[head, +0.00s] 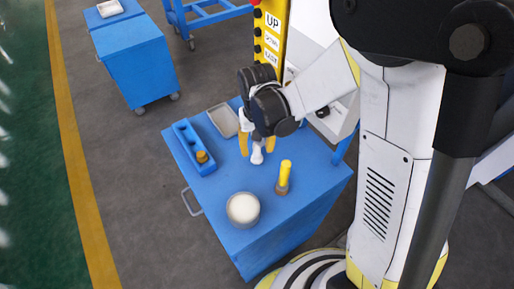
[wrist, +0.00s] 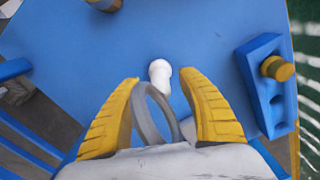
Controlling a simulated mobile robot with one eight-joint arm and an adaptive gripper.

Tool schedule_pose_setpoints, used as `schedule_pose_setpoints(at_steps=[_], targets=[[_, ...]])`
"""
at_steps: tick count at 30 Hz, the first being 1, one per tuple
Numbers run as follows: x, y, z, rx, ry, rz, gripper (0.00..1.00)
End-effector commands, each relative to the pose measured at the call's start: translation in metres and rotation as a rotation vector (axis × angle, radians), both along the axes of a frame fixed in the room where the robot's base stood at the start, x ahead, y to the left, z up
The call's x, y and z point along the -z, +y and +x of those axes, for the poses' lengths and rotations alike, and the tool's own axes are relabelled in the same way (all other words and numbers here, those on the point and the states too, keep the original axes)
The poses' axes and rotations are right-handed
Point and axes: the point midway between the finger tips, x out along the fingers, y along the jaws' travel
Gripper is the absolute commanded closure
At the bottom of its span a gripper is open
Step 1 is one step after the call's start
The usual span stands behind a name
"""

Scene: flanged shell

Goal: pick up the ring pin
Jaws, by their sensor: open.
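My gripper (head: 257,146) is open, pointing down low over the blue cart top. Its two yellow fingers (wrist: 163,110) stand apart in the wrist view. A grey ring (wrist: 142,113), which I take for the ring pin, shows between them, with a gap to the right finger. A small white rounded piece (wrist: 160,74) is just beyond the ring. It also shows below the fingers in the head view (head: 257,156). I cannot tell whether ring and white piece are joined. The ring's lower part is hidden by the gripper's pale body.
On the blue cart top (head: 222,186) are a blue holed block (head: 188,141) with a yellow-topped piece, a grey tray (head: 222,121), a yellow-handled piece (head: 285,174) and a round container with a white top (head: 243,208). Another blue cart (head: 135,65) stands behind.

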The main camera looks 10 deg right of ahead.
Motion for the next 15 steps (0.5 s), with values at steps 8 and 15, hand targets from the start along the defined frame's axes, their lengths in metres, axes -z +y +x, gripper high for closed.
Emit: schedule_pose_setpoints(at_steps=[8,15], targets=[[-0.0008,0.0000,0.0001,0.000,0.000,0.000,1.00],[-0.0008,0.0000,0.0002,0.000,0.000,0.000,1.00]])
